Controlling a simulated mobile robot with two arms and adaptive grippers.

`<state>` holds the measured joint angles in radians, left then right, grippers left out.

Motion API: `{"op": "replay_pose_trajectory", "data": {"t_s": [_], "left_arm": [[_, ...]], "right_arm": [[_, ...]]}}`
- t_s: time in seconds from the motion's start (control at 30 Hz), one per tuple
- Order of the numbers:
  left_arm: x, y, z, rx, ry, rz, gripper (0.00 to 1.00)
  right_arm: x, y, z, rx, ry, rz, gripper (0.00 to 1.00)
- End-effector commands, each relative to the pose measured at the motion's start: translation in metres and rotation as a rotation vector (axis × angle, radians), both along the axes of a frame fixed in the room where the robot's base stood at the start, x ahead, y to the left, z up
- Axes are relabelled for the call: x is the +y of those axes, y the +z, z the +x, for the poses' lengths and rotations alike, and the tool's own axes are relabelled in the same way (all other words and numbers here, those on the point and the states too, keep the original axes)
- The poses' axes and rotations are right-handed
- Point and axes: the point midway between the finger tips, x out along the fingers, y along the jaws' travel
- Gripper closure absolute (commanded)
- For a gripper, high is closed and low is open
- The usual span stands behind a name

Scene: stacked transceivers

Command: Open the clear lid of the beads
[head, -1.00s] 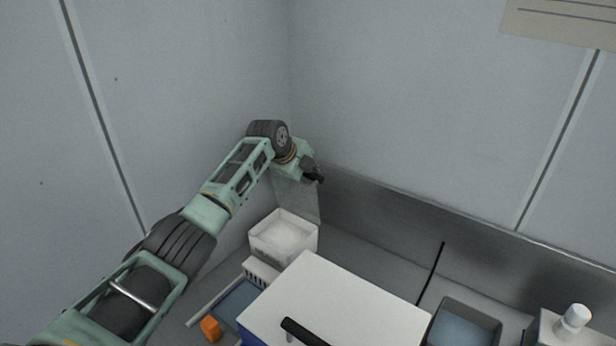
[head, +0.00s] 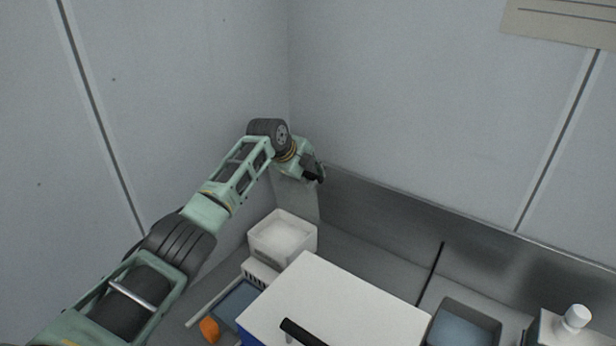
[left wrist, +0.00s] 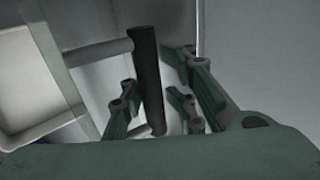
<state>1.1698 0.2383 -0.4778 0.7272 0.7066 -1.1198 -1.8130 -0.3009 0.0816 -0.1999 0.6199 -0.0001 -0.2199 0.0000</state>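The white box (head: 258,246) stands in the back left corner with pale contents, probably the beads (head: 283,236), showing through its open top. Its clear lid (head: 297,200) stands raised, nearly upright, at the box's back edge. My left gripper (head: 314,173) is at the lid's upper edge. In the left wrist view the dark handle bar (left wrist: 148,78) lies between my spread green fingers (left wrist: 158,104), with a gap on the right side; contact on the left is unclear. The box also shows there at the left (left wrist: 20,85). My right gripper is out of view.
A large white-topped box (head: 335,305) with a black handle (head: 302,332) stands in front. An orange object (head: 209,329) lies at the left. A grey tray (head: 466,326) and a white-capped bottle (head: 576,318) stand at the right. Walls close in behind and left.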

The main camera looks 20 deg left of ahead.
Motion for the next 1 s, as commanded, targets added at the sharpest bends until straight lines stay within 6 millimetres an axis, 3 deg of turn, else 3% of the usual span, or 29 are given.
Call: {"op": "replay_pose_trajectory", "data": {"t_s": [0.63, 1.0], "left_arm": [[-0.002, 0.005, 0.001, -0.004, -0.002, -0.001, 0.77], [-0.002, 0.034, 0.003, -0.013, -0.002, -0.003, 0.77]], "right_arm": [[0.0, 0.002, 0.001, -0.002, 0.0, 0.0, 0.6], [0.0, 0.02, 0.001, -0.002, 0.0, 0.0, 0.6]]}}
